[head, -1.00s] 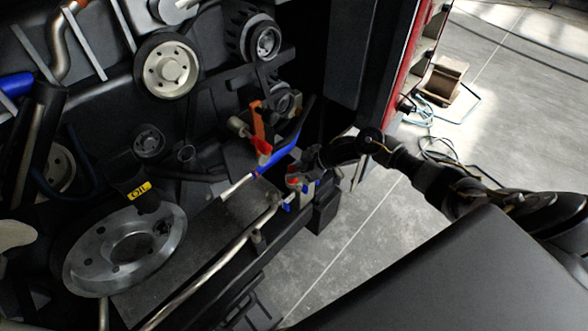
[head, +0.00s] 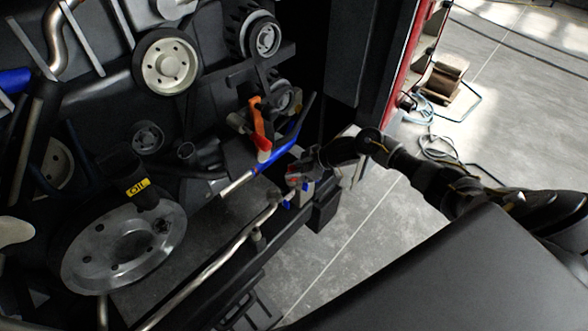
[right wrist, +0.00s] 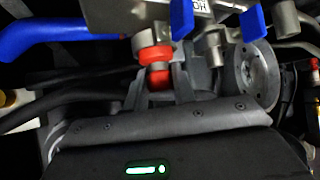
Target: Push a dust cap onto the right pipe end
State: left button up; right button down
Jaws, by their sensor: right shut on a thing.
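My right gripper (head: 298,176) is low at the right of the engine bay, among the pipes and blue-handled valves. In the right wrist view its fingers (right wrist: 163,78) are shut on a red dust cap (right wrist: 156,56). The cap is in line with a metal pipe end (right wrist: 151,20) just above it in that view and looks up against it. I cannot tell how far it is seated. In the head view the red of the cap (head: 292,179) is small and partly hidden by the gripper. My left gripper is not in view.
Blue valve handles (right wrist: 182,18) hang close beside the cap, with a second one (right wrist: 256,25) to the right. A blue-sleeved hose (head: 279,153) and an orange lever (head: 256,115) are near the gripper. Open concrete floor (head: 350,235) lies to the right.

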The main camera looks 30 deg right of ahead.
jog(key=shift+s+f, duration=0.1)
jog(key=shift+f, duration=0.25)
jog(key=c, duration=0.7)
grip_release()
jog(key=shift+s+d+r+p, duration=0.25)
jog(key=shift+d+r+p, duration=0.2)
jog(key=shift+r+p, duration=0.25)
jog(key=p+v, duration=0.5)
jog(key=v, duration=0.1)
jog(key=shift+s+d, duration=0.15)
jog(key=shift+s, duration=0.05)
jog(key=shift+f, duration=0.1)
